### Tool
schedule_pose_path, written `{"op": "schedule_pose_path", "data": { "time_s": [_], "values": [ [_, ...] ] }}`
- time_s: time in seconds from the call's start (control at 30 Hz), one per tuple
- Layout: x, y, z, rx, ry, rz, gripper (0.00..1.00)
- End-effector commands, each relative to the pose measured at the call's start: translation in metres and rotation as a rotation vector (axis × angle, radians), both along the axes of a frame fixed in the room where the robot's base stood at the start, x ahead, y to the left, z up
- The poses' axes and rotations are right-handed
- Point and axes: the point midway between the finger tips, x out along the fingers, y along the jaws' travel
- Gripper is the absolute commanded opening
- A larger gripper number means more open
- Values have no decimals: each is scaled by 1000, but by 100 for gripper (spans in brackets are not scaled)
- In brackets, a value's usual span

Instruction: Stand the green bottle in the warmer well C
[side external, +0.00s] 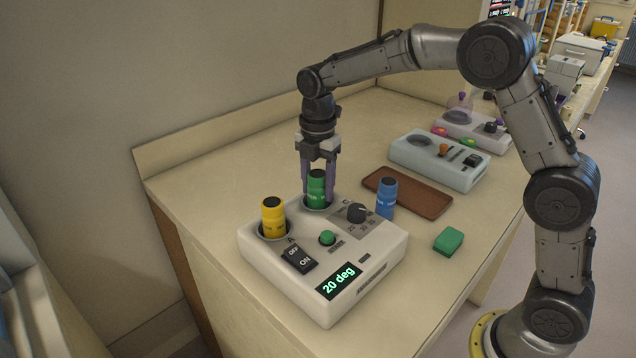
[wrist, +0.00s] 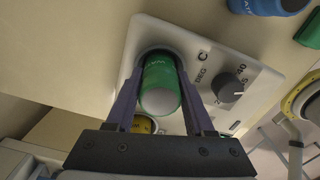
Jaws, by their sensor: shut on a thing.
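The green bottle (side external: 316,190) stands upright in the rear well of the white warmer (side external: 375,252). In the wrist view the bottle (wrist: 160,88) sits in the round well beside the letter C, with its lower part hidden inside. My gripper (side external: 318,187) points down from above, its two purple fingers on either side of the bottle. It is shut on the bottle; in the wrist view my gripper (wrist: 161,75) has a finger at each side of it. A yellow bottle (side external: 272,218) stands in the front well marked A.
A blue bottle (side external: 387,198) stands behind the warmer by a brown tray (side external: 425,197). A green block (side external: 448,240) lies on the table to the right. The warmer's dial (side external: 357,212) is close beside the rear well. Other devices (side external: 440,158) stand farther back.

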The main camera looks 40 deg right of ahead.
Motion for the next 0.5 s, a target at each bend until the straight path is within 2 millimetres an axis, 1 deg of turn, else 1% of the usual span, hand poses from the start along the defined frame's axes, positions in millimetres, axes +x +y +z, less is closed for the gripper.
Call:
{"op": "schedule_pose_path", "data": {
  "time_s": [0.27, 0.3, 0.37, 0.5],
  "values": [
    [0, 0, -5, 0, 1, 0, 0],
    [0, 0, -5, 0, 1, 0, 55],
    [0, 0, -5, 0, 1, 0, 66],
    [0, 0, -5, 0, 1, 0, 66]
  ]
}}
